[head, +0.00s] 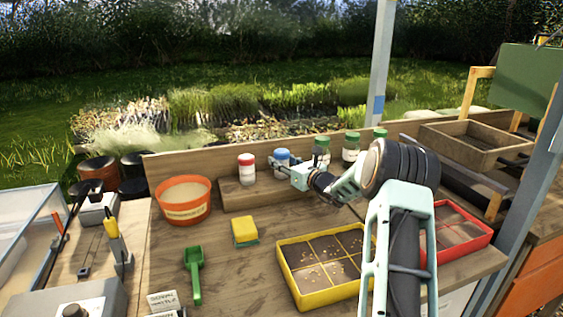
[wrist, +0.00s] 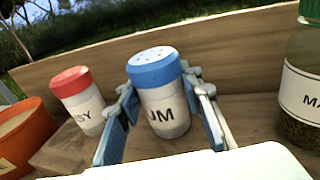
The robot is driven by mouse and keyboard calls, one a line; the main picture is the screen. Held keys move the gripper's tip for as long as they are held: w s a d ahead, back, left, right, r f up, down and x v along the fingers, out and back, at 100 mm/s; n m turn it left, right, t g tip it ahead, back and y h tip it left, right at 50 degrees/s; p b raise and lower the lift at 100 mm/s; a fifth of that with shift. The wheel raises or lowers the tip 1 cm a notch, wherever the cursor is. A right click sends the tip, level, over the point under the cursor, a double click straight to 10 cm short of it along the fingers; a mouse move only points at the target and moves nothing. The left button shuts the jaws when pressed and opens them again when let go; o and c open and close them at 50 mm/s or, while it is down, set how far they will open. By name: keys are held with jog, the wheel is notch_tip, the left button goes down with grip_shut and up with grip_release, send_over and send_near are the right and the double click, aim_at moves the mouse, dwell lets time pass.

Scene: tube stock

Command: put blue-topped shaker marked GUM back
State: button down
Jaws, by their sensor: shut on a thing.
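The blue-topped shaker (head: 281,154) is at the raised wooden ledge at the back of the bench, right of a red-topped shaker (head: 246,168). In the wrist view the blue-topped shaker (wrist: 158,95) looks nearly upright, with "UM" showing on its white label; the left finger covers the part before it. My gripper (head: 288,169) is shut on its sides, one finger on each side. In the wrist view the red-topped shaker (wrist: 80,100) shows "SY" just beyond the left finger. I cannot tell whether the held shaker's base touches the ledge.
Green-lidded jars (head: 321,150) stand to the right on the ledge (head: 262,195). An orange bucket (head: 183,200) is at the left. A yellow sponge (head: 244,228), green scoop (head: 195,270) and yellow seed tray (head: 290,285) lie in front. The back board (head: 215,155) rises behind.

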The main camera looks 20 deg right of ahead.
jog(key=shift+f, duration=0.1)
jog(key=shift+f+b, duration=0.15)
jog(key=shift+b, duration=0.15)
jog(key=c, duration=1.4)
grip_release()
jog(key=shift+o, duration=0.2)
jog(key=shift+r, duration=0.25)
jog(key=shift+s+d+p, duration=0.1)
jog(key=shift+s+p, duration=0.15)
jog(key=shift+p, duration=0.05)
jog(key=v, duration=1.1)
jog(key=shift+s, duration=0.25)
jog(key=shift+r, duration=0.2)
